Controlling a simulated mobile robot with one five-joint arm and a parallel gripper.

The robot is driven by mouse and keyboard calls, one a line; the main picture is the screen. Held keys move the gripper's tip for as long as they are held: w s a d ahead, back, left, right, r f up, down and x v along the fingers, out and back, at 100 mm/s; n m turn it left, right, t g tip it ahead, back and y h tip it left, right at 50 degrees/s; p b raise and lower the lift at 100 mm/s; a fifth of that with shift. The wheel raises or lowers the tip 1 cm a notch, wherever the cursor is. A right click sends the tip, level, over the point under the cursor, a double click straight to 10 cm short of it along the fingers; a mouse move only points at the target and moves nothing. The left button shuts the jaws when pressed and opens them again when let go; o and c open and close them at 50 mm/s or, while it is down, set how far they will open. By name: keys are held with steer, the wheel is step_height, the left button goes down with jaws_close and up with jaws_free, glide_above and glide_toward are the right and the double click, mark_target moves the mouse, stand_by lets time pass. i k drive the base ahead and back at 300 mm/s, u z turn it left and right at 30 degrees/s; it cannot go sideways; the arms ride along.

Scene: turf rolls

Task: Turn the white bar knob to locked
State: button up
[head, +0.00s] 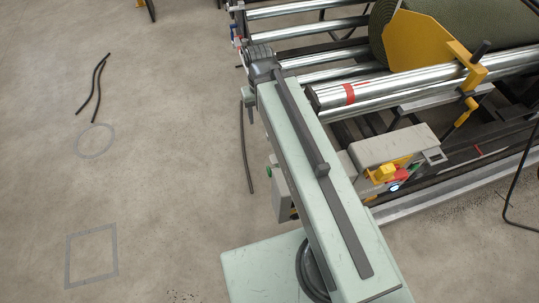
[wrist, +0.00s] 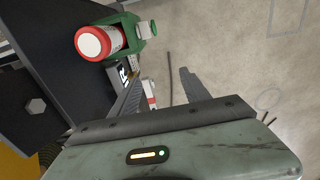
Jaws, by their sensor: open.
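My gripper (wrist: 161,78) is open in the wrist view, with a dark ridged finger at left and a grey finger at right. Between them, close beside the left finger, shows a small white piece with a red mark (wrist: 148,90). It may be the white bar knob, but it is too small and partly covered to be sure. No locked mark can be read. A black and white label (wrist: 123,71) lies just beyond the left finger. In the head view the dark end of my arm (head: 262,62) is near the roller ends; the fingertips cannot be made out.
A red-rimmed white cylinder in a green housing (wrist: 100,43) stands out beyond the left finger. A control box (head: 393,149) with coloured knobs sits at the machine's near side. Steel rollers (head: 335,94) and a turf roll (head: 465,30) lie behind. Floor at left is mostly free.

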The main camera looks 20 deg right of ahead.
mark_target(273, 158)
steer(key=u, duration=0.05)
steer(key=k, duration=0.5)
steer(key=u, duration=3.2)
steer(key=i, duration=0.8)
steer(key=z, duration=2.5)
